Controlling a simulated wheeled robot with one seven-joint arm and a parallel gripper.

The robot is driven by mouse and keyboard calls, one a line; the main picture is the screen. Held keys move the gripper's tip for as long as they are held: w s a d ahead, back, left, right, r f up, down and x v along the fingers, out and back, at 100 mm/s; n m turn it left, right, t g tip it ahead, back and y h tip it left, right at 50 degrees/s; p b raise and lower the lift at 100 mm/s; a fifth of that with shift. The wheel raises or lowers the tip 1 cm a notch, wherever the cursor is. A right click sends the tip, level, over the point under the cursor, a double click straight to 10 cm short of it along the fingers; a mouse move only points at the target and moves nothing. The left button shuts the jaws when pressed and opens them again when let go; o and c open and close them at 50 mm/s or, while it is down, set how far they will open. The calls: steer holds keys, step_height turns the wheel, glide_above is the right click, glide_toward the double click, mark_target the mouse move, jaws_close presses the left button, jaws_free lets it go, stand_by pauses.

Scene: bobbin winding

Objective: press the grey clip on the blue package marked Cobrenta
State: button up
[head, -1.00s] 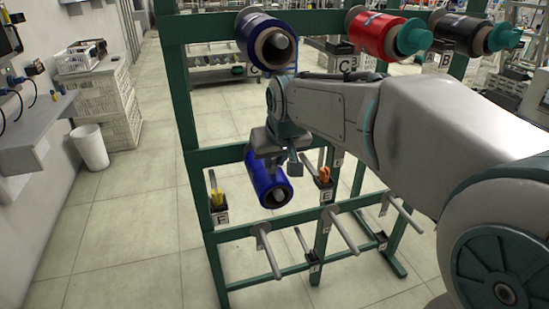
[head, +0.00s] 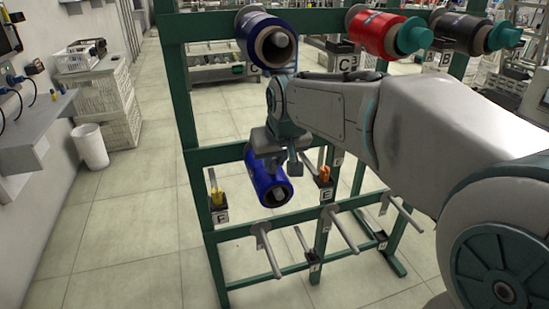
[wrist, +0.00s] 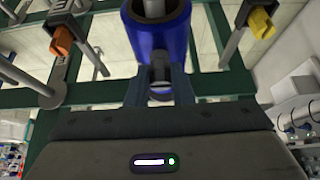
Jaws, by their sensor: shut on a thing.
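A blue roll (head: 262,178), which I take to be the blue package, hangs on the lower left of the green rack. It also shows at the top of the wrist view (wrist: 172,38). No lettering on it is readable, so I cannot tell whether it is marked Cobrenta. My gripper (head: 282,165) is in front of its upper side. In the wrist view, the fingers (wrist: 160,76) are shut on a small grey piece, seemingly the grey clip (wrist: 160,87). The clip is right at the roll's side; I cannot tell whether they touch.
Another blue roll (head: 262,32), a red roll (head: 375,32) and a black roll (head: 458,30) hang on the top bar. Orange (head: 325,173) and yellow clips (head: 216,196) sit in holders beside the lower roll. Bare pegs (head: 343,230) stick out below.

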step_height(320, 180, up, 6)
steer(key=p, duration=0.4)
steer(key=shift+f, duration=0.2)
